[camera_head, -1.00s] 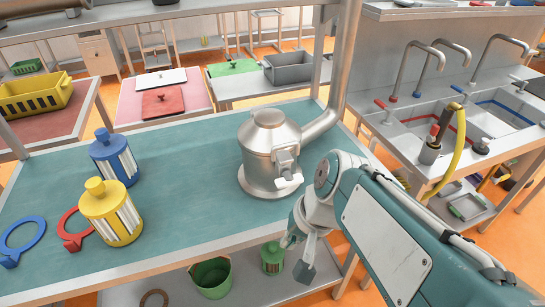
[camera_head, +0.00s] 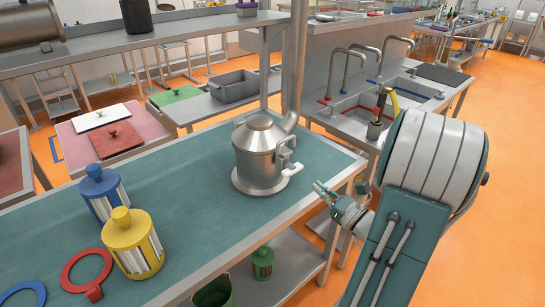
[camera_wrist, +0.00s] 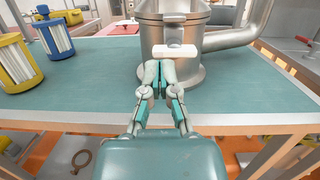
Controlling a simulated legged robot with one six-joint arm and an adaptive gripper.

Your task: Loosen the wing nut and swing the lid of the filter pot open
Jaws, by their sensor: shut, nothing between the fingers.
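The metal filter pot (camera_head: 258,160) stands upright on the teal bench top, with its domed lid (camera_head: 260,131) closed. A pipe runs from it to the upper right. A pale wing nut (camera_head: 293,169) sits on a clamp at the pot's right side. In the wrist view the pot (camera_wrist: 212,62) fills the upper middle, and the white wing nut (camera_wrist: 175,51) lies crosswise in front of it. My gripper (camera_head: 318,186) is to the right of the pot, near the bench edge. In the wrist view its fingers (camera_wrist: 159,68) are together and empty, just below the wing nut.
A blue filter (camera_head: 104,191) and a yellow filter (camera_head: 132,241) stand on the bench's left part, beside a red ring (camera_head: 87,272) and a blue ring (camera_head: 24,293). A sink (camera_head: 360,100) with taps is behind right. A green canister (camera_head: 262,263) is on the lower shelf.

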